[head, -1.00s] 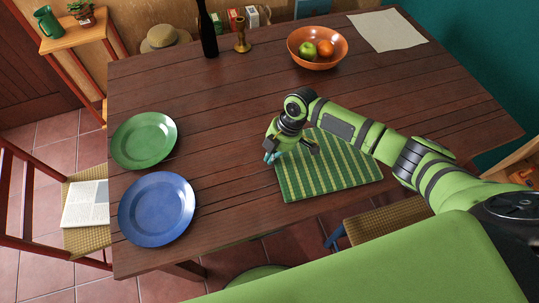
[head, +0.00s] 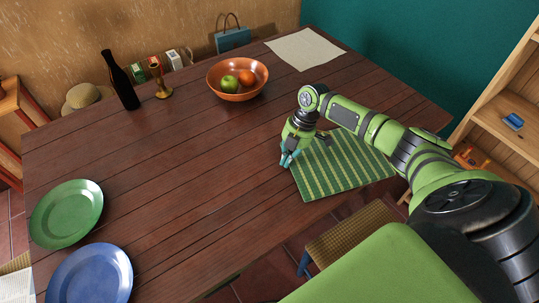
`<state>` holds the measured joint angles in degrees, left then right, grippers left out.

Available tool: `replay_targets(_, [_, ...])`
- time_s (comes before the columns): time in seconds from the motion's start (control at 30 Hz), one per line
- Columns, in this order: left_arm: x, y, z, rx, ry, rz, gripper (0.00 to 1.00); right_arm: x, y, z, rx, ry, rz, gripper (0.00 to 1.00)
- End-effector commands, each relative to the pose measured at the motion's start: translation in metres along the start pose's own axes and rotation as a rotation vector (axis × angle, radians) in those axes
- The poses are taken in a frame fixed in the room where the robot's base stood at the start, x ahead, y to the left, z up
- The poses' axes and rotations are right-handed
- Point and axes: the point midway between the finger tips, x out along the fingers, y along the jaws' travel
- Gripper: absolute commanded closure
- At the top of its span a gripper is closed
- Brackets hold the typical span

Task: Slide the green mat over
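The green striped mat (head: 345,170) lies flat at the near right part of the wooden table. My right gripper (head: 288,159) points down at the mat's left edge, near its far left corner, and its wrist hides part of that corner. The teal fingertips look just left of the mat's edge. I cannot tell whether they touch the mat or how far apart they are. My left gripper is not in view.
The table (head: 190,165) is bare left of the mat. A green plate (head: 66,213) and a blue plate (head: 90,277) lie at the left. A fruit bowl (head: 237,92), brass candlestick (head: 161,82), dark bottle (head: 119,80) and pale sheet (head: 305,48) stand or lie farther back.

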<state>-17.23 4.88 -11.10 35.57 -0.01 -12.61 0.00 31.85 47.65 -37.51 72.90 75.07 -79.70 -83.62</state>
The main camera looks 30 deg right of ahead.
Motion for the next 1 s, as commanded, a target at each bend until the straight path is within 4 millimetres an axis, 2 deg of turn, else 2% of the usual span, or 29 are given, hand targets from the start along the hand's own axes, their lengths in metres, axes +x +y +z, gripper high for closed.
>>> replay_targets(0.13, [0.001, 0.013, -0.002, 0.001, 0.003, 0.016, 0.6, -0.001, 0.0, 0.004, 0.001, -0.001, -0.001, 1.0])
replay_targets(0.43, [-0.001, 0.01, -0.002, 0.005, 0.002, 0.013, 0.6, -0.002, 0.0, 0.001, 0.0, 0.0, 0.0, 1.0])
replay_targets(0.57, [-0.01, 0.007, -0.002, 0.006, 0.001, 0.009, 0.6, 0.0, 0.0, -0.013, 0.0, 0.002, 0.0, 1.0])
replay_targets(0.7, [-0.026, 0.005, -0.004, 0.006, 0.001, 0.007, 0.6, 0.007, -0.001, -0.04, 0.002, 0.004, 0.0, 1.0])
replay_targets(0.77, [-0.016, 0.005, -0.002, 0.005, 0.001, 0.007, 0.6, -0.005, 0.001, -0.032, 0.007, -0.004, 0.009, 1.0])
replay_targets(1.0, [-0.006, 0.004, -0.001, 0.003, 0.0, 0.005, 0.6, -0.057, 0.0, -0.032, 0.007, -0.003, 0.007, 1.0])
